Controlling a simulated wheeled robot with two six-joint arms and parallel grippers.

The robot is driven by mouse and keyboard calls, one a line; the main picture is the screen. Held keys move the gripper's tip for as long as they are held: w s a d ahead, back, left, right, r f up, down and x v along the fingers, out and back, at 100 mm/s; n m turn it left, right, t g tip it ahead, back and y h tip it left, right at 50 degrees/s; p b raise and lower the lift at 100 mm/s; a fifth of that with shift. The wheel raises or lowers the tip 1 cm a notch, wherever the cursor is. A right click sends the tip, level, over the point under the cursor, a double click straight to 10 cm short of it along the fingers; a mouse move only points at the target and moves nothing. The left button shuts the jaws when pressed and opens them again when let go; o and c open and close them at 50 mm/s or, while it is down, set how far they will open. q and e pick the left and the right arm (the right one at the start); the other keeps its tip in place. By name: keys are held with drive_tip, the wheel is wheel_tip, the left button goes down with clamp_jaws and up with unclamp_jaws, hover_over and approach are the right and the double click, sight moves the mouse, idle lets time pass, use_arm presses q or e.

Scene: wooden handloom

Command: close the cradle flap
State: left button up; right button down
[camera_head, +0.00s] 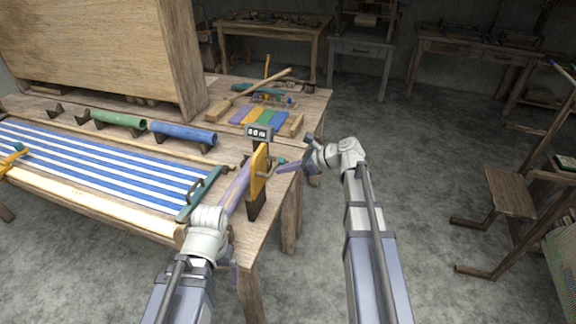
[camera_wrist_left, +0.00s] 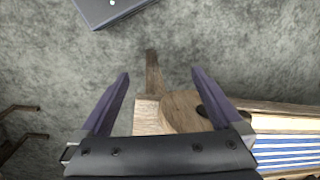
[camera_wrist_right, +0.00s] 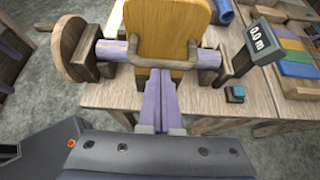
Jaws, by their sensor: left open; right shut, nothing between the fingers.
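The yellow-orange cradle flap (camera_head: 259,172) stands upright at the table's right end, across the purple roller (camera_head: 234,192). In the right wrist view the flap (camera_wrist_right: 168,28) has a brown bar handle (camera_wrist_right: 180,63) on its near face, with the purple roller (camera_wrist_right: 112,50) showing on both sides. My right gripper (camera_wrist_right: 160,72) is shut and empty, its tips at or just below the handle; contact is unclear. In the head view my right gripper (camera_head: 281,168) is right of the flap. My left gripper (camera_wrist_left: 160,73) is open and empty near a round wooden disc (camera_wrist_left: 184,112).
A small display (camera_head: 260,131) stands behind the flap. A teal button (camera_wrist_right: 236,93) is right of the handle in the right wrist view. The striped cloth (camera_head: 100,160) and its beam lie left. Coloured strips (camera_head: 260,116) lie at the back.

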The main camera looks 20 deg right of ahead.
sight(261, 162)
drive_tip(key=w+a+r+h+p, duration=0.1)
drive_tip(key=p, duration=0.1)
drive_tip(key=w+a+r+g+h+p, duration=0.1)
drive_tip(key=a+p, duration=0.1)
drive_tip(key=p, duration=0.1)
drive_tip(key=w+a+r+g+h+p, duration=0.1)
drive_tip(key=r+p, duration=0.1)
drive_tip(key=p, duration=0.1)
drive_tip(key=shift+a, duration=0.15)
drive_tip(key=w+a+f+g+h+b, duration=0.1)
drive_tip(key=w+a+f+g+h, duration=0.1)
drive_tip(key=w+a, duration=0.3)
drive_tip(key=w+a+f+g+h+b, duration=0.1)
drive_tip(key=w+a+f+h, duration=0.3)
drive_tip(key=a, duration=0.5)
drive_tip(key=shift+w+a+f+g, duration=0.3)
drive_tip(key=shift+w+f+g, duration=0.05)
drive_tip(key=shift+f+g, duration=0.2)
